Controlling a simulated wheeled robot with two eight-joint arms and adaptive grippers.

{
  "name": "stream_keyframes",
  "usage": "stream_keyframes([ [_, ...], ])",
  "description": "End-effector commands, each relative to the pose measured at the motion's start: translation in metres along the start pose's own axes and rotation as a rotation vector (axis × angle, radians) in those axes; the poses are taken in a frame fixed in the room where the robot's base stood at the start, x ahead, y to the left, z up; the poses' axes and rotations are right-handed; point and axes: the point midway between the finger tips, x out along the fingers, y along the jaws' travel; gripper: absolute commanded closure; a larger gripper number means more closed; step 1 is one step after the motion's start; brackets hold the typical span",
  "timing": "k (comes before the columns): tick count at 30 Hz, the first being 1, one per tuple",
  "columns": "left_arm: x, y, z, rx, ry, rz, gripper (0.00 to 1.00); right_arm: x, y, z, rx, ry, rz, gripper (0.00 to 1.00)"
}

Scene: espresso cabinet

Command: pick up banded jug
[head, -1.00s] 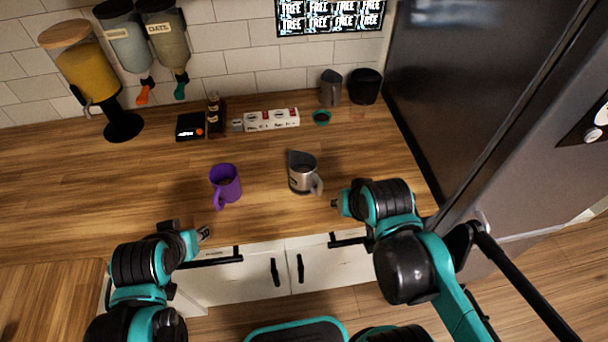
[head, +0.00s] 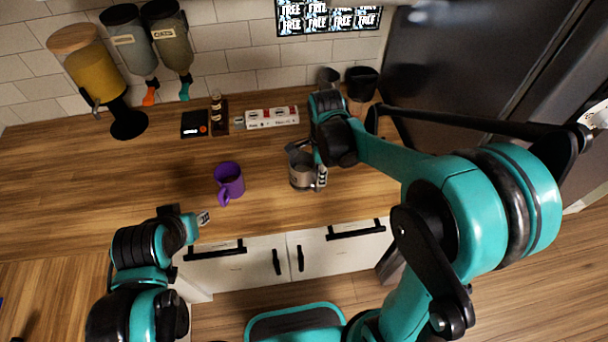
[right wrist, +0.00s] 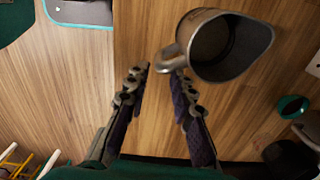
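The banded jug (head: 301,172), a metal jug with a dark inside, stands upright on the wooden counter. In the right wrist view the jug (right wrist: 228,45) is at the upper right, its handle (right wrist: 168,57) pointing left. My right gripper (head: 321,177) is at the jug's right side in the head view, covering part of it and its handle. In the wrist view the right gripper (right wrist: 159,76) is open, with the handle just ahead of its fingertips, nearer the right finger. My left gripper (head: 202,217) is over the counter's front edge, away from the jug; its finger gap is unclear.
A purple mug (head: 229,181) stands left of the jug. A second metal jug (head: 328,77) and a black container (head: 361,82) stand at the back. The counter's left part is clear.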

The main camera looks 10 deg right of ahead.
Motion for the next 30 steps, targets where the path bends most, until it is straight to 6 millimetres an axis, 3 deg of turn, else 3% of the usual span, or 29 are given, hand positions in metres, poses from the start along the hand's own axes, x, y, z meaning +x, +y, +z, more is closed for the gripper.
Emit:
stream_keyframes([
  [10, 0.014, 0.0, 0.01, 0.0, 0.0, 0.0, 0.66, 0.049, 0.001, 0.004, -0.001, 0.0, -0.002, 0.76],
  [18, 0.014, 0.0, 0.01, 0.0, 0.0, 0.0, 0.66, 0.052, 0.001, 0.004, -0.002, 0.0, -0.002, 0.76],
  [19, 0.014, 0.0, 0.01, 0.0, 0.0, 0.0, 0.66, 0.052, 0.001, 0.004, -0.002, 0.0, -0.002, 0.79],
  [21, 0.014, 0.0, 0.01, 0.0, 0.0, 0.0, 0.66, 0.052, 0.001, 0.004, -0.002, 0.0, -0.002, 0.97],
  [22, 0.014, 0.0, 0.01, 0.0, 0.0, 0.0, 0.66, 0.052, 0.001, 0.004, -0.002, 0.0, -0.002, 1.0],
  [30, 0.014, 0.0, 0.01, 0.0, 0.0, 0.0, 0.66, 0.052, 0.001, 0.004, -0.002, 0.0, -0.002, 1.0],
])
